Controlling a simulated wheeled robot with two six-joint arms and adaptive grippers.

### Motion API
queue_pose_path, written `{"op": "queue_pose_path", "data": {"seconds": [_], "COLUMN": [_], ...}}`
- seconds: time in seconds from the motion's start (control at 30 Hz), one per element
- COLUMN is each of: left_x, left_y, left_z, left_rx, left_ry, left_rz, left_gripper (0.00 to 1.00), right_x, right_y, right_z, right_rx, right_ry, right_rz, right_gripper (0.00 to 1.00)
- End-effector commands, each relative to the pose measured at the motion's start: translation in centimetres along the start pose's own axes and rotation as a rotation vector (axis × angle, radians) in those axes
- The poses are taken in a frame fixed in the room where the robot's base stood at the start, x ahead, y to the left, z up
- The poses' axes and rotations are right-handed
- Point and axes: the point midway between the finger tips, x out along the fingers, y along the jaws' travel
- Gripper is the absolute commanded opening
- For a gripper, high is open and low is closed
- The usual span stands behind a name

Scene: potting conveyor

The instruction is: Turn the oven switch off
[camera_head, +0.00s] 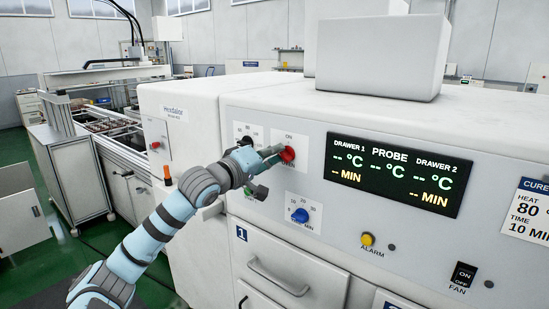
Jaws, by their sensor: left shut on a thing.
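The oven's front panel (300,185) faces me. On it is a red round switch (288,155) with an "ON" label above it; the lettering below is partly covered. My left gripper (274,158) reaches in from the left, with a fingertip at the left side of the red switch. It is shut on the switch, though the exact grip is partly hidden by the gripper itself. The display (398,175) reads dashes for drawer 1, probe and drawer 2. My right gripper is not in view.
A blue knob (299,215) sits just below the red switch, and a black knob (245,141) is left of it. A yellow alarm button (367,239) and a black fan switch (464,274) are lower right. A drawer handle (277,278) protrudes below.

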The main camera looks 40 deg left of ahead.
Motion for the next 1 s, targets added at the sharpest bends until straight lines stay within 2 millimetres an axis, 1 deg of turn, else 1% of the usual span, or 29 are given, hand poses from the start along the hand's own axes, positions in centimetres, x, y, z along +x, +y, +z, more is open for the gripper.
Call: {"op": "queue_pose_path", "data": {"seconds": [0.03, 0.3, 0.5, 0.7, 1.0], "left_x": [0.0, 0.0, 0.0, 0.0, 0.0], "left_y": [-0.2, -0.6, -0.8, -0.9, -1.0], "left_z": [0.0, 0.1, 0.1, 0.2, 0.2], "left_rx": [-0.038, -0.286, -0.436, -0.537, -0.599], "left_ry": [0.003, 0.003, 0.003, 0.003, 0.002], "left_rz": [0.004, 0.005, 0.005, 0.004, 0.003], "left_gripper": [0.00, 0.00, 0.00, 0.00, 0.00], "right_x": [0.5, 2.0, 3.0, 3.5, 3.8], "right_y": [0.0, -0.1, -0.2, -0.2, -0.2], "right_z": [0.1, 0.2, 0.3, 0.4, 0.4], "right_rx": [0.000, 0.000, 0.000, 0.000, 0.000], "right_ry": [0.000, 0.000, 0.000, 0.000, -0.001], "right_rz": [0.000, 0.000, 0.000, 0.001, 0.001], "right_gripper": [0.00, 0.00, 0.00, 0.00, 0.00]}}
